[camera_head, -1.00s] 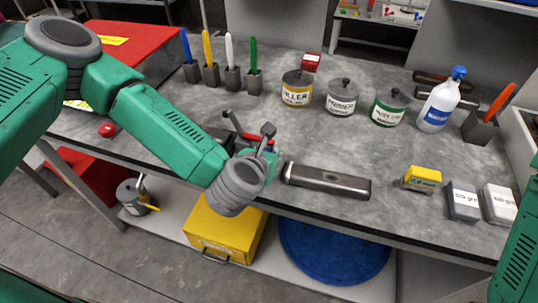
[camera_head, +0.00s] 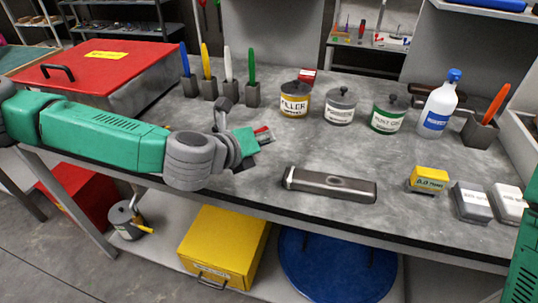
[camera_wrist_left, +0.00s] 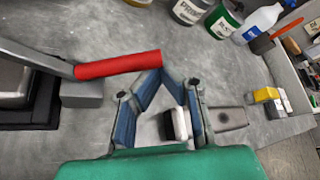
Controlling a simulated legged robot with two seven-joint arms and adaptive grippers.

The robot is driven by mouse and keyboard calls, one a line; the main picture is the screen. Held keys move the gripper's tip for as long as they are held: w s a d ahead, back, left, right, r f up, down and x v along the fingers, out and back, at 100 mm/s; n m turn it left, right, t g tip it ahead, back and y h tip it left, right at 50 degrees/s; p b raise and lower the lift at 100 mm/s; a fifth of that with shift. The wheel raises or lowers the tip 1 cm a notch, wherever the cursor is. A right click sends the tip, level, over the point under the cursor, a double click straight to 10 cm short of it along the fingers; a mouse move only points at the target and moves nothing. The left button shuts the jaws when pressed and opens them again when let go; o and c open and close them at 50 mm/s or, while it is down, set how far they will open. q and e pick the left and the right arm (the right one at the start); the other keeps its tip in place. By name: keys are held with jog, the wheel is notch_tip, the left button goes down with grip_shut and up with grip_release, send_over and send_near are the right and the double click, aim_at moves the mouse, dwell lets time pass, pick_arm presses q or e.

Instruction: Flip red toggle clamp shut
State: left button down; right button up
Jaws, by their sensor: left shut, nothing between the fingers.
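The red toggle clamp shows in the left wrist view as a red handle grip (camera_wrist_left: 118,64) on a grey metal bar at the left, over a grey block and a dark base. In the head view only a bit of red (camera_head: 263,131) shows beside my left gripper (camera_head: 258,140), which hides the rest. My left gripper (camera_wrist_left: 162,76) is shut and empty. Its fingertips are close to the right end of the red grip; I cannot tell whether they touch. My right gripper is out of view.
Labelled tins (camera_head: 295,98) and a white bottle (camera_head: 438,105) stand behind. A red case (camera_head: 105,68) is at the back left. The bench middle is clear.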

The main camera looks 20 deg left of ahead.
pick_arm(q)
jog(key=shift+a+r, duration=0.25)
jog(key=shift+a+r+b, duration=0.35)
jog(key=shift+a+r, duration=0.2)
jog(key=shift+r, duration=0.15)
jog(key=shift+a+r, duration=0.45)
jog(key=shift+a, duration=0.1)
